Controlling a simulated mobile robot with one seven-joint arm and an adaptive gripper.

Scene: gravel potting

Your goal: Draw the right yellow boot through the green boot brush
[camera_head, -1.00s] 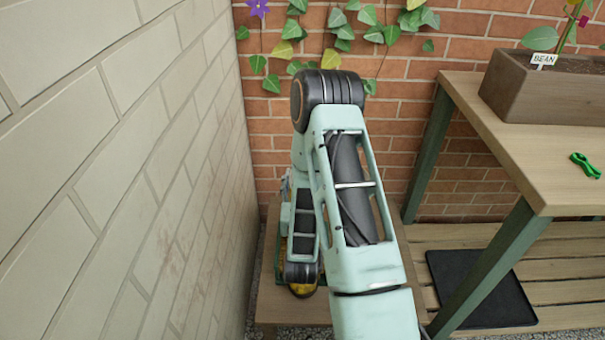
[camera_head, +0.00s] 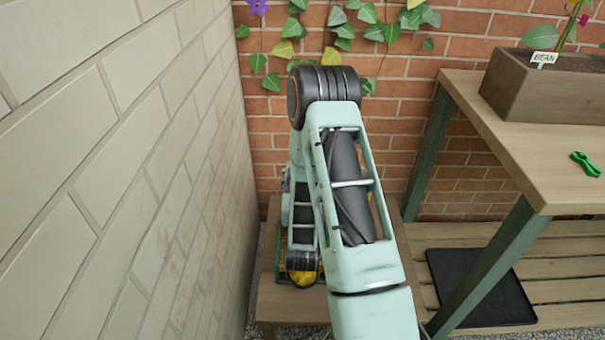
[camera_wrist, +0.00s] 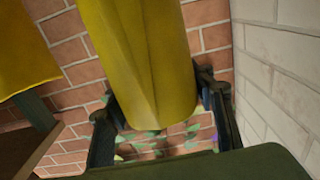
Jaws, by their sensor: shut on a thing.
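The yellow boot (camera_wrist: 150,60) is between the two black fingers of my gripper (camera_wrist: 160,98), which is shut on it in the wrist view. A second yellow thing (camera_wrist: 25,55), probably the other boot, shows at the left edge there. In the head view my arm hides the gripper and most of what is below it. A bit of yellow (camera_head: 304,281) shows just under my wrist. The green edge of what looks like the boot brush (camera_head: 279,265) shows beside it on a low wooden bench (camera_head: 290,308). Contact between boot and bristles cannot be seen.
A pale block wall (camera_head: 130,170) rises close on the left and a brick wall (camera_head: 400,85) stands behind. At right is a wooden table (camera_head: 535,140) with a planter (camera_head: 540,90) and a green clip (camera_head: 585,164). A black mat (camera_head: 480,288) lies below.

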